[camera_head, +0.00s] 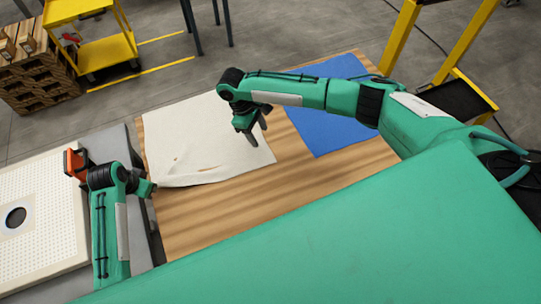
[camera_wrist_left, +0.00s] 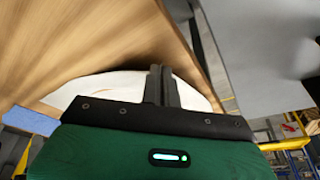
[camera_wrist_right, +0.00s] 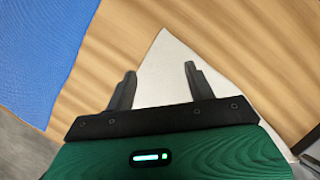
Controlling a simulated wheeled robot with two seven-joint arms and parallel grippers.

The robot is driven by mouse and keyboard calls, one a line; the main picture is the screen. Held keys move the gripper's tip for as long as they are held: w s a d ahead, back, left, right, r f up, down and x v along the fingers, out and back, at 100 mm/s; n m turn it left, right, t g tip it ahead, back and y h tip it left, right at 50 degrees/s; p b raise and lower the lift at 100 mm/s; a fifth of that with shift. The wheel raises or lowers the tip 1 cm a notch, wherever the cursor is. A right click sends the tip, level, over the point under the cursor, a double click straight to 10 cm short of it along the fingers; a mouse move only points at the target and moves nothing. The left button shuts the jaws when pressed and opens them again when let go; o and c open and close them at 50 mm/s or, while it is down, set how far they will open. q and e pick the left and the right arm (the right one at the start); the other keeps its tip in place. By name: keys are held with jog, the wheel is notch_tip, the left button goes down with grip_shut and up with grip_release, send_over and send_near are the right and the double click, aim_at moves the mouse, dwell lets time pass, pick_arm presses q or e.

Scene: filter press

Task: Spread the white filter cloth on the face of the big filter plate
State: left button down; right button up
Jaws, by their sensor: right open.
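The white filter cloth (camera_head: 195,125) lies on the wooden table, with a raised fold along its near edge. It also shows in the left wrist view (camera_wrist_left: 95,90) and in the right wrist view (camera_wrist_right: 165,65). My left gripper (camera_head: 152,188) is shut at the cloth's near left corner; its fingers (camera_wrist_left: 162,84) are together with cloth around them. My right gripper (camera_head: 259,135) is open above the cloth's right part, its fingers (camera_wrist_right: 158,75) apart with a cloth corner between and beyond them. The big filter plate (camera_head: 60,240), cream and dimpled with a dark round hole, lies at the left.
A blue cloth (camera_head: 325,115) lies on the right of the wooden table (camera_head: 200,220). An orange part (camera_head: 75,162) stands at the plate's edge by my left arm. A yellow cart (camera_head: 105,52), pallets (camera_head: 35,75) and a yellow frame (camera_head: 465,45) stand beyond.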

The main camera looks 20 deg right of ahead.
aim_at(271, 157)
jog(key=shift+x, duration=4.95)
jog(key=shift+f, duration=0.1)
jog(key=shift+c, duration=0.3)
grip_shut()
jog(key=shift+r, duration=2.5)
